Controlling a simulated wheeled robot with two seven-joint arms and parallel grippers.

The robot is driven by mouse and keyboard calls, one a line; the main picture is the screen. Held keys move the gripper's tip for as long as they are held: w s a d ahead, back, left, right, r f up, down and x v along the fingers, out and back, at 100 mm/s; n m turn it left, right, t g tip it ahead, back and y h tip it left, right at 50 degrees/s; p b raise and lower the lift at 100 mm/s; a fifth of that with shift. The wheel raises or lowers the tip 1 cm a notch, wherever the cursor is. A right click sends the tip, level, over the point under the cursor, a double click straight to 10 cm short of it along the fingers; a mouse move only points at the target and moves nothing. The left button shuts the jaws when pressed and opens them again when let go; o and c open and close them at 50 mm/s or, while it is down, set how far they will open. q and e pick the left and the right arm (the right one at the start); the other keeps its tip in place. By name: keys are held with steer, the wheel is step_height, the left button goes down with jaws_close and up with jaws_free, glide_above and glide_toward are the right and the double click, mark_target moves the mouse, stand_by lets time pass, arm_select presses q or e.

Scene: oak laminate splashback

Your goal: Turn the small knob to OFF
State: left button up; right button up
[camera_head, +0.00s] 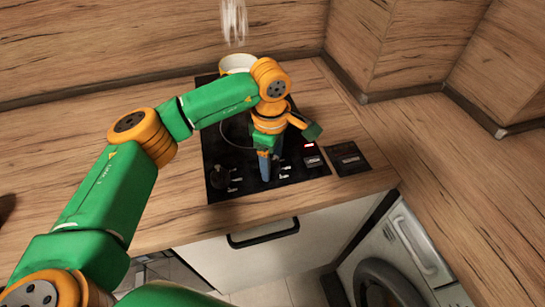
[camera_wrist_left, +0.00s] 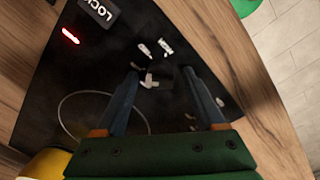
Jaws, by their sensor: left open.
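My left gripper (camera_head: 265,178) points down over the front of the black cooktop (camera_head: 213,146), its fingers apart. In the left wrist view its two fingers (camera_wrist_left: 165,78) stand open, with white markings and a dark patch between them. A knob there is too dark to make out clearly, and I cannot tell whether the fingers touch it. A dark round knob (camera_head: 219,177) sits at the cooktop's front left corner, to the left of the gripper. Which setting either control points to is not readable. My right gripper is not in view.
A red light (camera_head: 309,145) glows on the cooktop, beside a dark LOCK tile (camera_wrist_left: 97,12). Another dark tile (camera_head: 349,157) lies to the right on the wooden counter (camera_head: 140,95). A light pot (camera_head: 237,63) stands at the back. A drawer handle (camera_head: 263,233) is below the front edge.

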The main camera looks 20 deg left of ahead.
arm_select(q)
steer(key=shift+s, duration=0.1)
steer(key=c, duration=0.4)
steer(key=shift+d, duration=0.1)
jaws_close()
steer(key=n+b, duration=0.2)
steer(key=n, duration=0.2)
steer(key=shift+f, duration=0.1)
steer(key=n+b, duration=0.1)
steer(key=n, duration=0.5)
stand_by(0.3)
